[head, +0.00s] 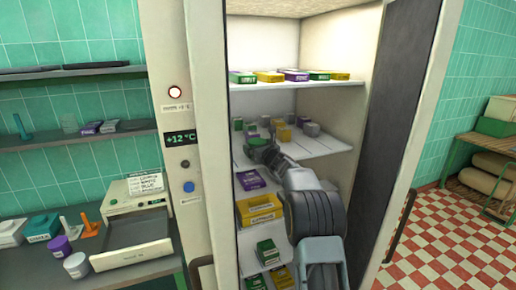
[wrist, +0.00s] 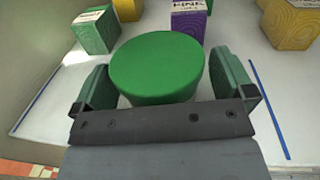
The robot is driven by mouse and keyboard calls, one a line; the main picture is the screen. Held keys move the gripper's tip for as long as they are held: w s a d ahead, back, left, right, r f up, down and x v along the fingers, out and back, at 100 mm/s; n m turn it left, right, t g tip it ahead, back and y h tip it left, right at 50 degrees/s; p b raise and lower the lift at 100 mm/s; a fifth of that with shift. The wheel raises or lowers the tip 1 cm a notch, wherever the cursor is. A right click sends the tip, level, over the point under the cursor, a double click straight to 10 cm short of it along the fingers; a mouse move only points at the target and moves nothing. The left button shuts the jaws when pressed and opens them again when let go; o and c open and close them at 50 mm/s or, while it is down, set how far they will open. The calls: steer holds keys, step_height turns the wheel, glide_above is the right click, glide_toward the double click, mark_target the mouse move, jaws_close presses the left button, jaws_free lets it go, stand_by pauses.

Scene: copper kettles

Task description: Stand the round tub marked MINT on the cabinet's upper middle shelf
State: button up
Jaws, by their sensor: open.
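A round green tub (wrist: 158,66) sits between the two fingers of my gripper (wrist: 162,82) in the wrist view. The fingers are open, one on each side of it. Its marking does not show from above, and I cannot tell whether it rests fully on the surface. In the head view my gripper (head: 264,150) reaches into the open cabinet (head: 205,235) at the second visible shelf from the top (head: 322,146). The green tub there (head: 258,142) is small and partly hidden by my arm.
Behind the tub stand a green box (wrist: 97,30), a purple box (wrist: 189,17) and a yellow box (wrist: 290,24). The shelf above (head: 300,88) carries several boxes. The right part of the tub's shelf is clear. The cabinet's open door (head: 385,130) stands at the right.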

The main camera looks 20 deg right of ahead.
steer(key=shift+r, duration=0.15)
steer(key=s+d+b, duration=0.1)
steer(key=s+b, duration=0.4)
steer(key=s, duration=0.7)
steer(key=shift+d, duration=0.2)
